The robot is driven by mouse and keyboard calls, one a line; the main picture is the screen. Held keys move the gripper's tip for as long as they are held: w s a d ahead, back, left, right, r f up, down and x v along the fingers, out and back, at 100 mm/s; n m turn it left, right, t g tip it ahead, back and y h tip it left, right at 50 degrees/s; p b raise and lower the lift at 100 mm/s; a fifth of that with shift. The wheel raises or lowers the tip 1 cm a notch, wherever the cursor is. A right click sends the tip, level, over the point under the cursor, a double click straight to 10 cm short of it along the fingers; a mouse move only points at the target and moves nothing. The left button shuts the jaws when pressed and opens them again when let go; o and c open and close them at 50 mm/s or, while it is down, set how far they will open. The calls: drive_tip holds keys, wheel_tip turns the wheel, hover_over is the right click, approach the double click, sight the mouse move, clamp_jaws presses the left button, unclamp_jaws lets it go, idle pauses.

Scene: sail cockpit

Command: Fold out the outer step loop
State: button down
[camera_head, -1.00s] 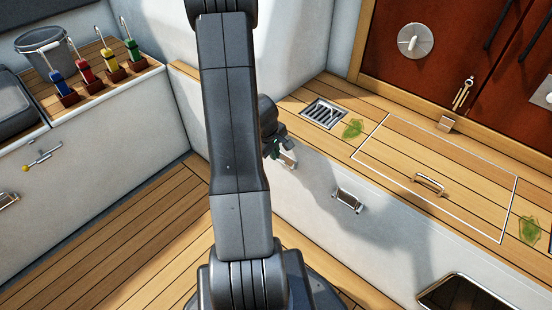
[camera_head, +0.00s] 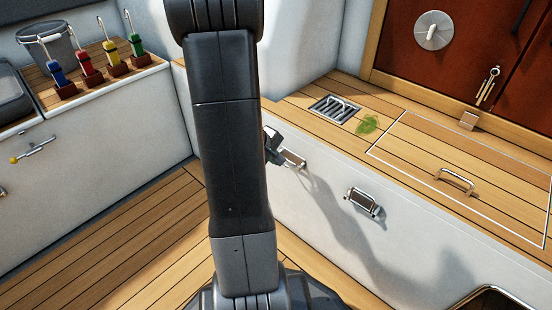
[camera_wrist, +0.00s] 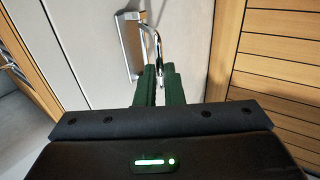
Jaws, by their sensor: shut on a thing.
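A metal step loop on its mounting plate (camera_wrist: 131,40) is fixed to the white seat front. In the wrist view its bent metal rod (camera_wrist: 152,42) stands out from the plate and runs down to my fingertips. My gripper (camera_wrist: 159,76) is shut on the end of this rod. In the head view the gripper (camera_head: 273,145) is partly hidden behind my arm, and the plate (camera_head: 293,158) shows beside it. A second step loop (camera_head: 365,201) sits further right on the same white face, apart from my gripper.
Above the white face is a wooden seat with a drain grille (camera_head: 335,108), a green leaf-like patch (camera_head: 367,124) and a handled hatch (camera_head: 455,180). A bucket (camera_head: 47,48) and coloured-handled items stand at left. The wooden floor (camera_head: 110,240) is clear at left.

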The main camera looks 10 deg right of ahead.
drive_tip(key=f+t+h, duration=0.1)
drive_tip(key=s+a+f+t+h, duration=0.1)
drive_tip(key=f+h, duration=0.1)
drive_tip(key=f, duration=0.1)
drive_tip(key=shift+s+a+t, duration=0.15)
drive_tip(key=shift+a+t, duration=0.15)
drive_tip(key=shift+t, duration=0.1)
drive_tip(key=c, duration=1.8)
unclamp_jaws()
drive_tip(key=shift+a+f+p+v, duration=0.1)
drive_tip(key=shift+p+v, duration=1.05)
drive_tip(key=shift+v, duration=2.3)
drive_tip(key=shift+a+f+p+v, duration=0.1)
drive_tip(key=shift+p+v, duration=1)
drive_tip(key=shift+v, duration=2.3)
